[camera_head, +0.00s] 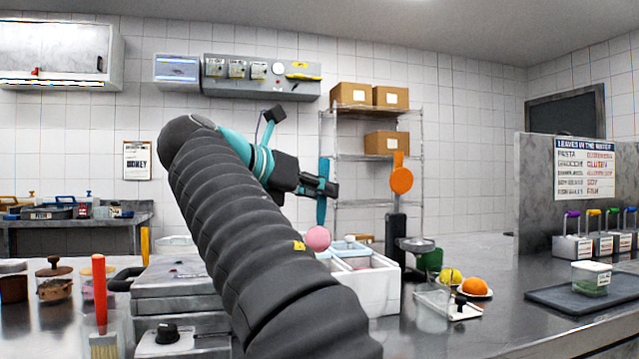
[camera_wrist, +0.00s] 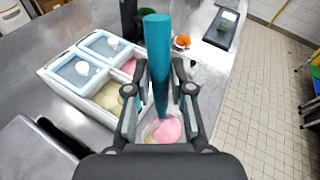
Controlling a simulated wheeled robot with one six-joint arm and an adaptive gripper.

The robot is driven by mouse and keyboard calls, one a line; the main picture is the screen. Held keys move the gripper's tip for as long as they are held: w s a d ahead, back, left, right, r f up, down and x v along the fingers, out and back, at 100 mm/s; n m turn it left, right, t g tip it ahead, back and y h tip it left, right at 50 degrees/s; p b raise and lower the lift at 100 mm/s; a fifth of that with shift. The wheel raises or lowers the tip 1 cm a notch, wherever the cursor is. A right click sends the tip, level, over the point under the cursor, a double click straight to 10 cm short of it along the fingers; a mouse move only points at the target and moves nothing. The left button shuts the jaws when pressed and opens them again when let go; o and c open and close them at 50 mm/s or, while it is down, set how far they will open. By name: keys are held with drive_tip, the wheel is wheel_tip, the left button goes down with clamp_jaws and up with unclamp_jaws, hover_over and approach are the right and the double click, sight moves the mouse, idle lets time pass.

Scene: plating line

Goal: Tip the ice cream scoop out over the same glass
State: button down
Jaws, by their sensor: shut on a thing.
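My gripper (camera_head: 318,188) is shut on the teal handle of the ice cream scoop (camera_head: 322,192), which stands upright in the air. In the wrist view the handle (camera_wrist: 158,55) rises between the fingers. A pink ball of ice cream (camera_head: 318,238) is at the scoop's lower end, and it also shows in the wrist view (camera_wrist: 166,130). The scoop's bowl is mostly hidden by the ball and fingers. A clear glass (camera_head: 432,310) stands on the counter to the right of the ice cream box. A pale rim shows around the pink ball in the wrist view; I cannot tell whose it is.
A white ice cream box (camera_head: 384,300) with several compartments stands behind my arm; some hold pink and yellow ice cream. The counter's front right is clear.

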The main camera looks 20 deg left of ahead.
sight(320, 213)
drive_tip(key=shift+s+d+f, duration=0.1)
drive_tip(key=shift+s+f, duration=0.05)
drive_tip(key=shift+f, duration=1.55)
drive_tip(key=shift+s+r+t, duration=0.1)
drive_tip(key=shift+s+t, duration=0.25)
drive_tip(key=shift+t, duration=0.15)
drive_tip(key=shift+s+m+t+h+b, duration=0.3)
drive_tip(key=shift+s+m+b, duration=0.05)
drive_tip(key=shift+m+b, duration=0.15)
drive_tip(key=shift+b, duration=0.5)
drive_tip(key=shift+s+t+b, duration=0.25)
drive_tip(key=shift+t+b, duration=0.05)
drive_tip(key=shift+b, duration=0.45)
drive_tip(key=shift+s+b, duration=0.1)
drive_tip(key=shift+b, duration=0.2)
drive_tip(key=shift+s+f+m+t+h+b, duration=0.25)
drive_tip(key=shift+s+m+t+h+b, duration=0.55)
drive_tip(key=shift+b, duration=0.8)
drive_tip(key=shift+s+f+m+t+h+b, duration=0.25)
drive_tip(key=shift+s+m+t+h+b, duration=0.5)
drive_tip(key=shift+b, duration=0.8)
drive_tip(key=shift+s+f+m+t+h+b, duration=0.25)
drive_tip(key=shift+s+m+t+h+b, duration=0.55)
drive_tip(key=shift+b, duration=0.8)
